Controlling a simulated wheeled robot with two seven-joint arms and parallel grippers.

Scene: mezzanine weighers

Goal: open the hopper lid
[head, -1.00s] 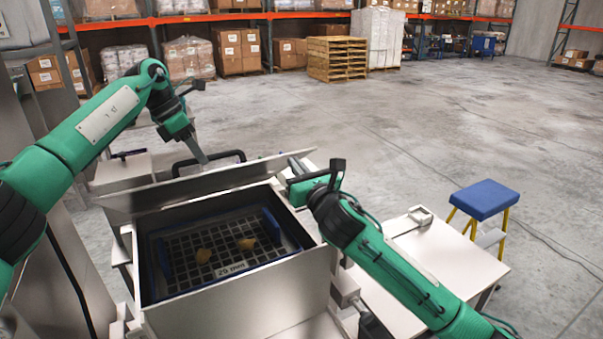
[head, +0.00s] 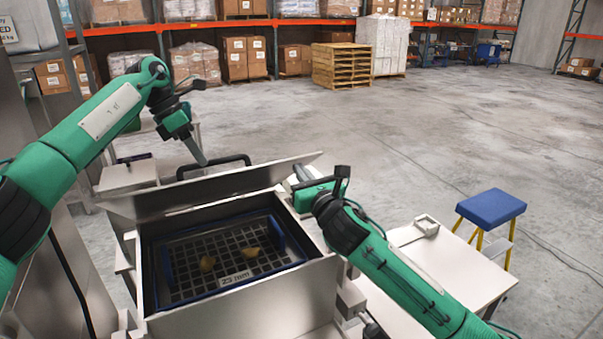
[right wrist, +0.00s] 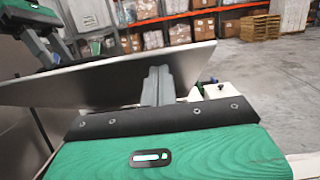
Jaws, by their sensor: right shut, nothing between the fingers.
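The hopper lid (head: 205,190), a flat metal plate, stands raised and tilted at the back of the hopper (head: 240,308), whose inside is exposed. A black bar handle (head: 214,164) shows behind its upper edge. My left gripper (head: 204,163) points down by the handle; whether it touches or grips it is unclear. My right gripper (head: 298,170) is shut and empty at the lid's right end. In the right wrist view its fingers (right wrist: 157,80) stand close against the lid plate (right wrist: 90,82); contact is hard to judge.
A pale bench (head: 465,270) is at the right, with a blue-topped step stool (head: 491,208) beyond. The floor behind is clear up to the pallets (head: 340,67) and shelving.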

